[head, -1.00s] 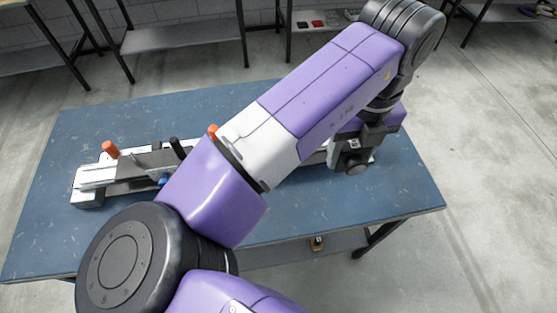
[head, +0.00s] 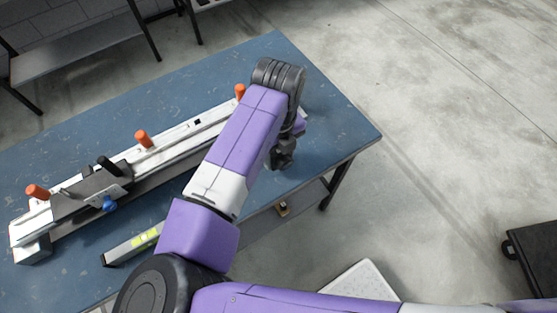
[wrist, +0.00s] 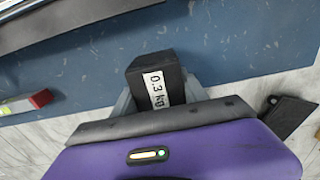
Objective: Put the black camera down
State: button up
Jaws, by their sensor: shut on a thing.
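The black camera (wrist: 155,82) is a dark block with a white "0.3 kg" label in the wrist view. My gripper (wrist: 158,96) is shut on it, with grey fingers at both sides of the block. In the head view the dark camera (head: 282,158) shows below my wrist, at the right part of the blue table (head: 325,135) near its front edge. Its underside is hidden, so I cannot tell whether it touches the table.
A long metal rail rig (head: 165,153) with orange knobs lies along the table to the left. A spirit level (head: 138,243) lies in front of it. The table's right end is bare. A white-topped surface (head: 355,283) and a dark cart (head: 535,260) stand beyond the front edge.

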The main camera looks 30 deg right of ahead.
aim_at(278, 163)
jog(key=shift+f, duration=2.15)
jog(key=shift+f, duration=0.1)
jog(key=shift+f, duration=0.15)
jog(key=o, duration=1)
jog(key=shift+c, duration=0.2)
notch_tip(278, 163, up, 12)
jog(key=shift+r, duration=0.25)
